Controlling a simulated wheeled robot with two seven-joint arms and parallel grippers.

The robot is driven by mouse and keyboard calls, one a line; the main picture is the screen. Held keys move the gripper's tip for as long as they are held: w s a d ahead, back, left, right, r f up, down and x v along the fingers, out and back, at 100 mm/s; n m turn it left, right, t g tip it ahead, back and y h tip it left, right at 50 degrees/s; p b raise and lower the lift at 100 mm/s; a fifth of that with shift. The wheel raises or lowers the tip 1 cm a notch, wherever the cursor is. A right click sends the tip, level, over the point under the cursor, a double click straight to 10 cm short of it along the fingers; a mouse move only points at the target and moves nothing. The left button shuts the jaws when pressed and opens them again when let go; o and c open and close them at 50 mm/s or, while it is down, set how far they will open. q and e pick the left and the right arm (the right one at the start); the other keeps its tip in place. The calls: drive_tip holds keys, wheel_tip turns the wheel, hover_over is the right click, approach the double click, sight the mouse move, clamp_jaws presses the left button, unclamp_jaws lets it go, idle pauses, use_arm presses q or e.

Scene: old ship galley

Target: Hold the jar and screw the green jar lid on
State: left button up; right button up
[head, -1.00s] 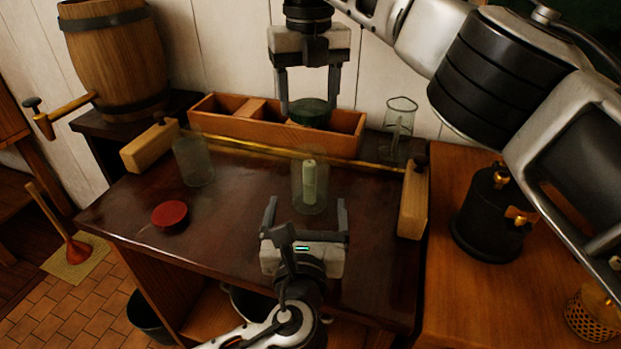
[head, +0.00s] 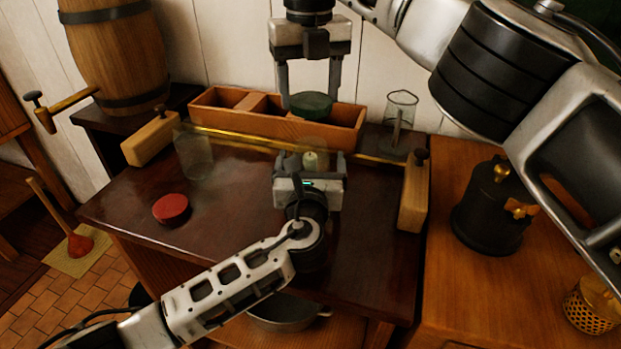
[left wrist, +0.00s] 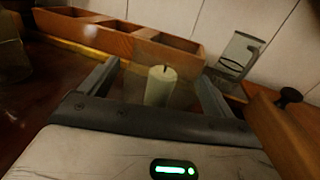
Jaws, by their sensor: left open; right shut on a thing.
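A clear glass jar (head: 316,143) with a pale candle (head: 310,160) inside stands on the dark table, mostly hidden behind my left gripper. My left gripper (head: 311,165) is open, with one finger on each side of the jar. In the left wrist view the candle (left wrist: 160,86) shows between the fingers; the jar's glass is hard to make out there. My right gripper (head: 309,98) is shut on the green jar lid (head: 311,105) and holds it above and behind the jar's top, apart from it.
An empty clear jar (head: 194,157) and a red lid (head: 171,208) are on the table's left. A wooden divided box (head: 230,119) and a brass rail (head: 240,139) run along the back. A glass beaker (head: 400,112) stands at back right.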

use_arm(q)
drive_tip(key=shift+w, duration=0.25)
drive_tip(key=c, duration=1.5)
use_arm(e)
drive_tip(key=shift+f, duration=2.5)
drive_tip(key=shift+f, duration=0.1)
drive_tip(key=shift+f, duration=0.8)
drive_tip(key=shift+f, duration=0.6)
